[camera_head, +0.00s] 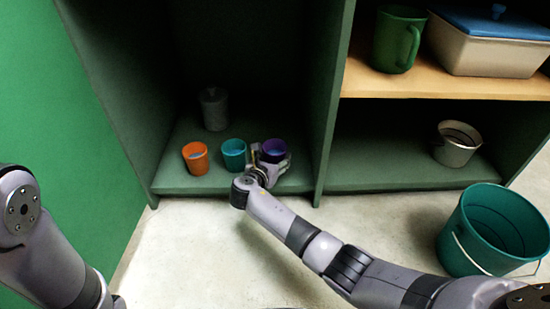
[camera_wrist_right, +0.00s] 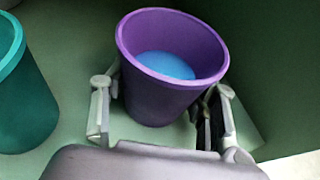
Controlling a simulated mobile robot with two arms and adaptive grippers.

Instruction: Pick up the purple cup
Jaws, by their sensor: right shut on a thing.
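The purple cup (camera_head: 273,149) stands upright at the right end of a row of cups on the lower left shelf, close to the upright divider. In the right wrist view the purple cup (camera_wrist_right: 170,60) shows a blue inside bottom. My right gripper (camera_head: 268,160) is at the cup, and in the right wrist view its fingers (camera_wrist_right: 160,115) are on both sides of it, shut on it. The cup appears to be still on or very near the shelf. My left arm shows at the left edge, but its gripper is out of view.
A teal cup (camera_head: 233,155) stands just left of the purple cup, then an orange cup (camera_head: 196,159). A grey canister (camera_head: 213,109) is behind. A teal bucket (camera_head: 470,235) is on the floor at right. A metal pot (camera_head: 456,147) sits in the right compartment.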

